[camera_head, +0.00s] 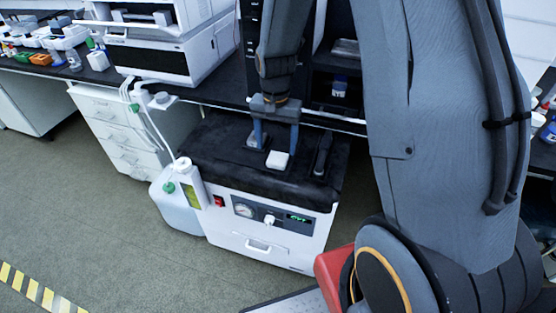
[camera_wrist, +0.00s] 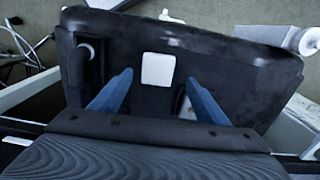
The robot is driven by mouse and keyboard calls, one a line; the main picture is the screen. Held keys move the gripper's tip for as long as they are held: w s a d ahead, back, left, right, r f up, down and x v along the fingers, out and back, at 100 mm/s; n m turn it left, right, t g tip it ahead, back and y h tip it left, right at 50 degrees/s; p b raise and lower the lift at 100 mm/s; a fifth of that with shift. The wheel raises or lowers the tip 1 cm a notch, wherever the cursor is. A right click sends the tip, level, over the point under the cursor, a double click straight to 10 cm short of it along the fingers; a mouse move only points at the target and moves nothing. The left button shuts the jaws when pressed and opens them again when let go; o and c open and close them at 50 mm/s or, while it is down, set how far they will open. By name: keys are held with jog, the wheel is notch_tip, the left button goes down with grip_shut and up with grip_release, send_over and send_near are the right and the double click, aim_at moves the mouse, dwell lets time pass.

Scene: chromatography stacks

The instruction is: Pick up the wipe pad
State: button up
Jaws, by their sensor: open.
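The wipe pad is likely the small white rounded block (camera_head: 278,160) lying on the black top of a white cabinet unit. It also shows in the wrist view as a white square (camera_wrist: 158,70) on the dark surface. My gripper (camera_head: 276,147) is open, with its blue fingers pointing down over the cabinet top. In the wrist view the fingers (camera_wrist: 160,80) stand apart, one on each side of the pad's line. Nothing is between them in their grip, and the pad looks clear of both. The exact height above the pad cannot be told.
A dark upright item (camera_head: 323,155) stands on the cabinet top right of the pad. A pale item (camera_head: 256,140) lies behind the left finger. The white cabinet (camera_head: 262,222) has a gauge and display. A jug (camera_head: 175,208) stands at its left; a bench is behind.

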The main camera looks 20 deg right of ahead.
aim_at(278, 158)
jog(key=shift+s+d+f+p, duration=0.15)
jog(key=shift+f+p, duration=0.25)
jog(key=shift+f, duration=1.85)
jog(key=shift+c, duration=0.5)
jog(key=c, duration=1)
